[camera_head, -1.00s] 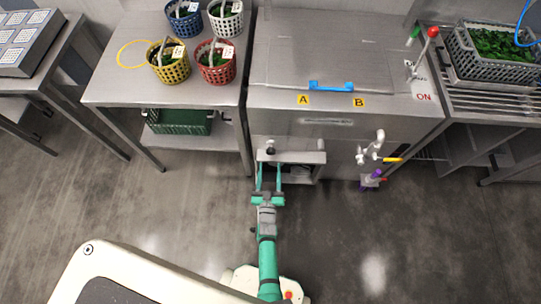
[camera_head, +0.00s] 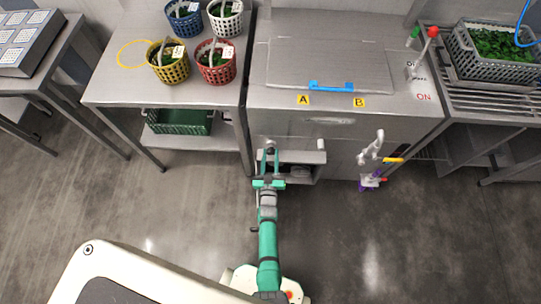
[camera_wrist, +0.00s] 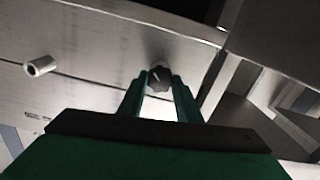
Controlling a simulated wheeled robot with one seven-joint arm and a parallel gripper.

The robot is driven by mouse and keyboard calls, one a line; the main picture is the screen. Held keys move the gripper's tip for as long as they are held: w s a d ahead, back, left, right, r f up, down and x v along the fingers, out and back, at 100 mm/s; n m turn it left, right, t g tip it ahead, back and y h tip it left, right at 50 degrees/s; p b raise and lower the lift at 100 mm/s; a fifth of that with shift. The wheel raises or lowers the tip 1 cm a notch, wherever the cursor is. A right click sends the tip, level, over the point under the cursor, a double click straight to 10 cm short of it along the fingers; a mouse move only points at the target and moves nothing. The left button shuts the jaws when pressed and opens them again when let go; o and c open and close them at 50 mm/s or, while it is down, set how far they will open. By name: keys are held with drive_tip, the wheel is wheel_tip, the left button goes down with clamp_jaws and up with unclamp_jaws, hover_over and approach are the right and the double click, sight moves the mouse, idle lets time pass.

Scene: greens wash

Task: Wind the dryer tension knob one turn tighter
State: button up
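The dryer tension knob (camera_wrist: 159,78) is a small dark knob with a light pointer mark, on the metal front of the machine. In the head view it is a dark spot (camera_head: 270,144) at the left end of the low housing, partly covered by the fingers. My gripper (camera_wrist: 160,82) has one green finger on each side of the knob, close against it. The contact itself is too small to see clearly.
A pale peg (camera_wrist: 40,66) sticks out left of the knob in the wrist view. The steel machine has a lid with a blue handle (camera_head: 331,85) and a white tap-like fitting (camera_head: 371,146) on its front. A table (camera_head: 110,92) with several baskets stands left. The floor ahead is clear.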

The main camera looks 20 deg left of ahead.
drive_tip(key=shift+m, duration=1.6)
drive_tip(key=o, duration=1)
drive_tip(key=shift+o, duration=0.2)
drive_tip(key=v, duration=1)
drive_tip(key=shift+s, duration=0.4)
drive_tip(key=shift+d, duration=0.1)
